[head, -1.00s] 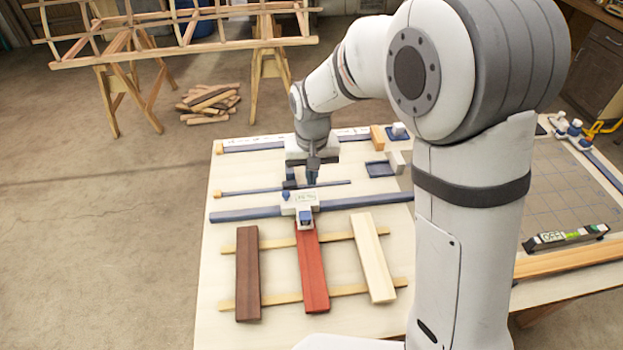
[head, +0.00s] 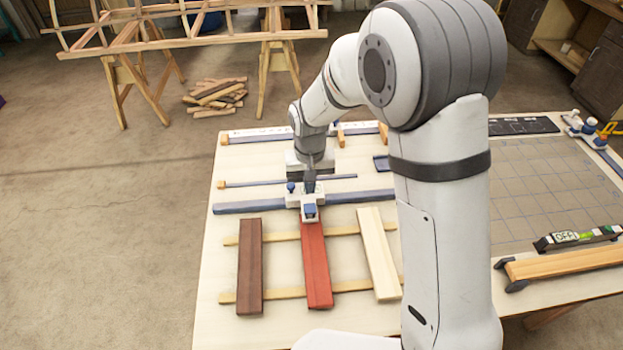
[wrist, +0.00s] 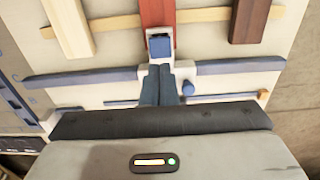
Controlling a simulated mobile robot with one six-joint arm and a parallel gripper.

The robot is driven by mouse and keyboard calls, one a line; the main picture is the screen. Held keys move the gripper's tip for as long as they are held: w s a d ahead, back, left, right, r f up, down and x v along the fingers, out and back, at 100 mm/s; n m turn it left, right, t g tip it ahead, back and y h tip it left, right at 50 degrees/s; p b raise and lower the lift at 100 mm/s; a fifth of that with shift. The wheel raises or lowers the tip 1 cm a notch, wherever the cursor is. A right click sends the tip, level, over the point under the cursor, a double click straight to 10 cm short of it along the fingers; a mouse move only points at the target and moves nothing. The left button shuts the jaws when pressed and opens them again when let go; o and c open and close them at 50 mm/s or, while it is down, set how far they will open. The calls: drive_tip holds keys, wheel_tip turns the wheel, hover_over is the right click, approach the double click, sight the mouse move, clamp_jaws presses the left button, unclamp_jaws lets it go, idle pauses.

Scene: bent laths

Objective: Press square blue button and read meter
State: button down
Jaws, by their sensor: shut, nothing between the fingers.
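The meter (head: 320,200) is a white body on the blue rail, at the far end of the red lath (head: 316,265). Its square blue button (head: 310,210) faces up on the near part; it also shows uncovered in the wrist view (wrist: 160,46). A round blue knob (wrist: 188,88) sits beside my fingers. My gripper (head: 310,191) is shut and empty, pointing down over the meter. In the wrist view its fingertips (wrist: 160,67) end just short of the square button; I cannot tell whether they touch the meter. The meter's display is hidden behind my gripper.
A dark brown lath (head: 249,265) and a pale lath (head: 378,255) lie on either side of the red one, across two thin strips. The blue rail (head: 248,208) crosses the table. A level with a lit display (head: 575,238) lies at right.

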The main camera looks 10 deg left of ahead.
sight(310, 208)
wheel_tip(310, 208, down, 7)
drive_tip(key=b, duration=0.2)
drive_tip(key=shift+r+b, duration=0.1)
drive_tip(key=shift+b, duration=0.3)
